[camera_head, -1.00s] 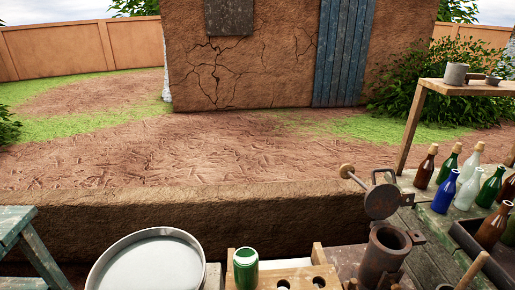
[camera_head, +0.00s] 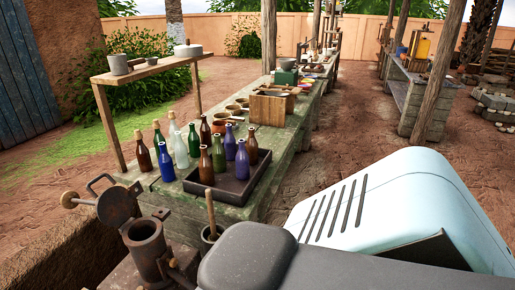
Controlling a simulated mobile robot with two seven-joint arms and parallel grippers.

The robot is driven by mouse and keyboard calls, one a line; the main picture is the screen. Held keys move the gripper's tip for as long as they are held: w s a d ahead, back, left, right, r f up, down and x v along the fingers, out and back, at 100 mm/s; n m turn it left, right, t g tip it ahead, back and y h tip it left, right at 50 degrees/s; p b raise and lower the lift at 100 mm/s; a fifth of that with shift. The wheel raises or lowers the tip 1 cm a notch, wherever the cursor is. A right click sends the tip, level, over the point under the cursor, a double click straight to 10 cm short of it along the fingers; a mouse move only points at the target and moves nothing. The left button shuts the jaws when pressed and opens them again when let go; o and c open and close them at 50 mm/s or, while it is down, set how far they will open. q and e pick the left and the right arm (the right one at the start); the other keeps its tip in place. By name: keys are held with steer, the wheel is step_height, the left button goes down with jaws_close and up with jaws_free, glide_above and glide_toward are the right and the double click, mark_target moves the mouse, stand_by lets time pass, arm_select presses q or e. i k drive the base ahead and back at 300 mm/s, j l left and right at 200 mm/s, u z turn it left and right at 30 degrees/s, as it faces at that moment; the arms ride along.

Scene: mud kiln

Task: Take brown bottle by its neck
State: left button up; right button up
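Several bottles stand upright on a weathered green wooden table (camera_head: 222,212). One brown bottle (camera_head: 143,155) stands at the left end of the loose group, with a pale stopper. Another brown bottle (camera_head: 205,135) stands at that group's back right. In a dark shallow tray (camera_head: 234,191) are a brown bottle (camera_head: 206,167) at the front left and a brown bottle (camera_head: 252,147) at the right. Green, clear and blue bottles stand close among them. Which brown bottle the task means cannot be told. Neither gripper is in view; a large pale-blue and dark part of mine fills the lower right.
A cast-metal device with an open cylinder (camera_head: 145,240) and hinged lid (camera_head: 117,206) stands before the bottles. A mortar with a wooden pestle (camera_head: 211,215) is near the tray. A raised shelf (camera_head: 152,69) with pots stands behind. Bowls and a wooden box (camera_head: 267,109) are farther along.

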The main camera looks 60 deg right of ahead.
mark_target(252, 144)
steer(key=z, duration=2)
steer(key=i+l+u, duration=0.1)
steer(key=u, duration=0.35)
steer(key=l+u, duration=0.15)
steer(key=u, duration=0.25)
steer(key=i+l+u, duration=0.1)
steer(key=u, duration=0.35)
steer(key=l+u, duration=0.5)
steer(key=l, duration=0.45)
steer(key=l+u, duration=0.1)
steer(key=l, duration=0.35)
steer(key=k+l+u, duration=0.15)
steer(key=l, duration=0.3)
steer(key=k+l, duration=0.1)
steer(key=l, duration=0.5)
steer(key=k+l, duration=0.1)
steer(key=l, duration=1.1)
steer(key=k+u, duration=0.05)
